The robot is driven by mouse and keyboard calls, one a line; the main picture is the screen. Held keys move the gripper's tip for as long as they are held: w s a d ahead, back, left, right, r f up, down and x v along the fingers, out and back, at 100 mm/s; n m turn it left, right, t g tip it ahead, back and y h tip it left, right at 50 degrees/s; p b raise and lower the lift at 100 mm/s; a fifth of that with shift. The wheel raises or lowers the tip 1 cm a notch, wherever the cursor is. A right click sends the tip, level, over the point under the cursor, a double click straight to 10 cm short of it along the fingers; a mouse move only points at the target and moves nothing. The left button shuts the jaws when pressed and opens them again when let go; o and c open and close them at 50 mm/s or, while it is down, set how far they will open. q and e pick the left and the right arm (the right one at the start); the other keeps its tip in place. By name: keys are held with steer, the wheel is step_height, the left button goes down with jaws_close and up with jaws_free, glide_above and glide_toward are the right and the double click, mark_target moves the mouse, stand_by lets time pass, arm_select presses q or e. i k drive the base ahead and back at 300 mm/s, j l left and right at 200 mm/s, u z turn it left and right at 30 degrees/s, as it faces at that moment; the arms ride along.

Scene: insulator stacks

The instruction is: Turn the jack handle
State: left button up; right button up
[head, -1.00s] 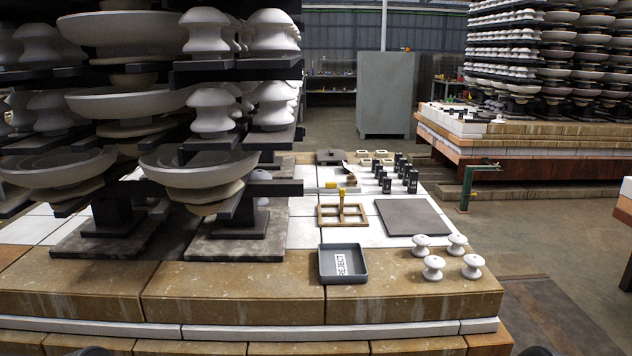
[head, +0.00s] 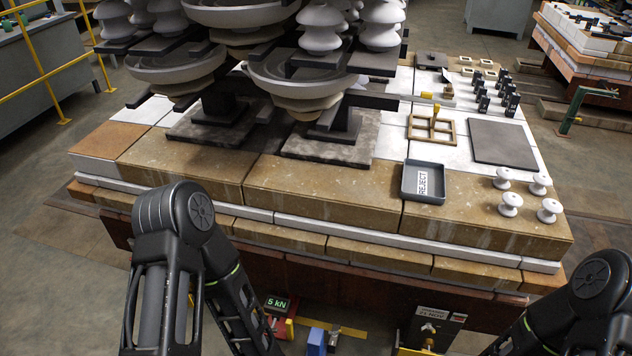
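A red device (head: 284,326) with a green-lit display reading "5 kN" (head: 278,303) sits low at the bottom edge, below the front of the brick platform. It looks like the jack, but my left arm partly covers this area and I cannot make out a handle. A blue block (head: 316,341) and a yellow bar (head: 345,326) are just right of it. My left arm comes in at the lower left and my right arm at the lower right. Both grippers are outside the picture.
A metal switch box (head: 430,328) is at the bottom right of centre. The platform carries insulator stacks (head: 300,80), a grey REJECT tray (head: 424,196), a wooden frame (head: 432,141), a dark plate (head: 503,143) and several small white insulators (head: 509,204). A yellow railing (head: 60,80) stands far left.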

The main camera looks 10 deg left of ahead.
mark_target(275, 329)
steer(key=u, duration=0.85)
